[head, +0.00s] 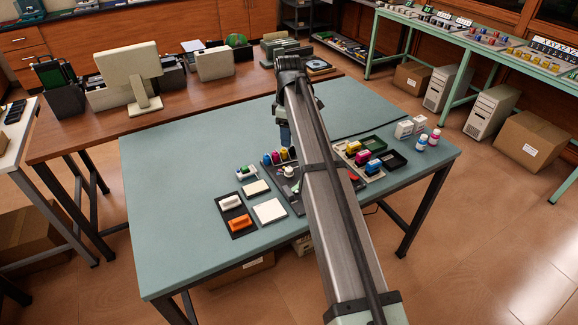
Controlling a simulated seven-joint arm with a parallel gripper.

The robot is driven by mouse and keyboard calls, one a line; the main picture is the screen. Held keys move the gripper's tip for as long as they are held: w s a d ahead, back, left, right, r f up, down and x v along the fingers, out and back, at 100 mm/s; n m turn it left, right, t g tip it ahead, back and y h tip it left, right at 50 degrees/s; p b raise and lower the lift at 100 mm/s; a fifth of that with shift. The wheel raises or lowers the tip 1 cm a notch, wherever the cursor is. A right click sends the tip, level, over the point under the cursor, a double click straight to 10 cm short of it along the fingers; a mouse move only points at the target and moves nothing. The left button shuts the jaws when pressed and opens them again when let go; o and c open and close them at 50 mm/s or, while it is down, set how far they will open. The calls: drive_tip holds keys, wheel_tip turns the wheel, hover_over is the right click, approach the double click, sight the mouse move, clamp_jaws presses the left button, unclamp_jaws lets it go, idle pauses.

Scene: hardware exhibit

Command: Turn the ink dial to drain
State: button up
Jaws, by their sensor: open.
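A dark panel (297,205) lies on the teal table, partly hidden behind my arm. A small white round knob (289,172) on it appears to be the ink dial; its marks and setting are too small to read. Several coloured ink cylinders (276,157) stand just behind the knob. My gripper (286,142) points down above the table, behind the knob and cylinders in this view and apart from the knob. It is open and looks empty; its fingertips are small and partly hard to make out.
White and orange blocks (234,214) and pale pads (270,210) lie left of the panel. Right of my arm are coloured ink pots (373,167), dark trays (391,160), small white boxes (404,129) and bottles (421,142). The table's left part (175,200) is clear.

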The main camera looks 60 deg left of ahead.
sight(289, 169)
wheel_tip(289, 169, down, 14)
drive_tip(key=shift+r, duration=0.25)
idle(0.3)
clamp_jaws()
idle(0.5)
